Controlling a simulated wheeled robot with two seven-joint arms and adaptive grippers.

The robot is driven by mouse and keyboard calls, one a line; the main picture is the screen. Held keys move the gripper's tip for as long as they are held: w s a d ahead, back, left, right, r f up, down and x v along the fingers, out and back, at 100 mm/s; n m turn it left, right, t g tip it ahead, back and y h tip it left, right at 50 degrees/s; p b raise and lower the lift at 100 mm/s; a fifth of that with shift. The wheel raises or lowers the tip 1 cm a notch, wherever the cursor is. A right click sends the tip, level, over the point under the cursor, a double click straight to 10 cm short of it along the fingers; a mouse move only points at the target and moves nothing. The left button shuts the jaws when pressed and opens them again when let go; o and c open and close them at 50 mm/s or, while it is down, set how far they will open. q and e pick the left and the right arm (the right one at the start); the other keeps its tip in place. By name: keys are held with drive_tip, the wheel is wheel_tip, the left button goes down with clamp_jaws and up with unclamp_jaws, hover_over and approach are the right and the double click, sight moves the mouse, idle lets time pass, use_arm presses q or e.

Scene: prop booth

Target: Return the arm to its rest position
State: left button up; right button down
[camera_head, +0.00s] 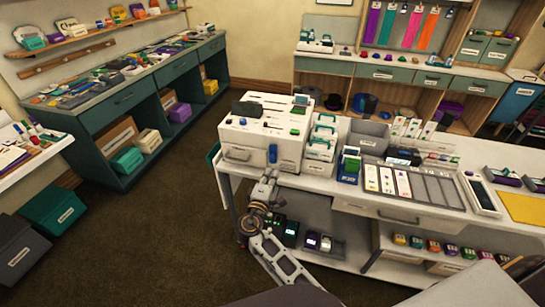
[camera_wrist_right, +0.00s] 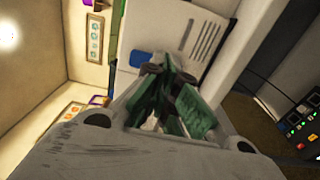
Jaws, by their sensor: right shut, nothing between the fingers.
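My right arm (camera_head: 284,258) rises from the bottom edge in the head view. My right gripper (camera_head: 269,177) is in front of the white machine (camera_head: 238,138) at the left end of the counter, just below a blue part (camera_head: 272,153) on its front. Whether it touches the machine I cannot tell. In the right wrist view the fingers of this gripper (camera_wrist_right: 172,98) are together with nothing held, and the machine's white face (camera_wrist_right: 188,35) with the blue part (camera_wrist_right: 142,59) lies beyond them. My left gripper is not in view.
The counter (camera_head: 343,203) carries handled boxes (camera_head: 321,138), card trays and a yellow mat (camera_head: 524,208). Its lower shelf (camera_head: 350,252) holds small dark devices close beside my arm. Brown floor (camera_head: 150,235) lies open to the left, up to the green cabinets (camera_head: 115,115).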

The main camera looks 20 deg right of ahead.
drive_tip(key=shift+s, duration=0.1)
idle(0.5)
drive_tip(key=s+d+f+m+g+y, duration=0.2)
drive_tip(key=s+d+f+m+g, duration=0.6)
drive_tip(key=s, duration=0.4)
drive_tip(key=s+a+m+g+y, duration=0.1)
drive_tip(key=s+a+g+y, duration=0.25)
drive_tip(key=s+y, duration=0.85)
drive_tip(key=s+f+g+h, duration=0.1)
drive_tip(key=s+f+h, duration=0.15)
drive_tip(key=f, duration=1.35)
drive_tip(key=s+f+h, duration=0.1)
drive_tip(key=s+f, duration=0.3)
drive_tip(key=f, duration=1.3)
drive_tip(key=s+d+f, duration=0.1)
drive_tip(key=s+f, duration=0.8)
drive_tip(key=s, duration=0.2)
drive_tip(key=s+d+f+g, duration=0.1)
drive_tip(key=s+d+f, duration=0.1)
drive_tip(key=s+f, duration=0.8)
drive_tip(key=shift+s+d+f, duration=0.25)
drive_tip(key=shift+s+f, duration=0.05)
drive_tip(key=shift+s, duration=0.35)
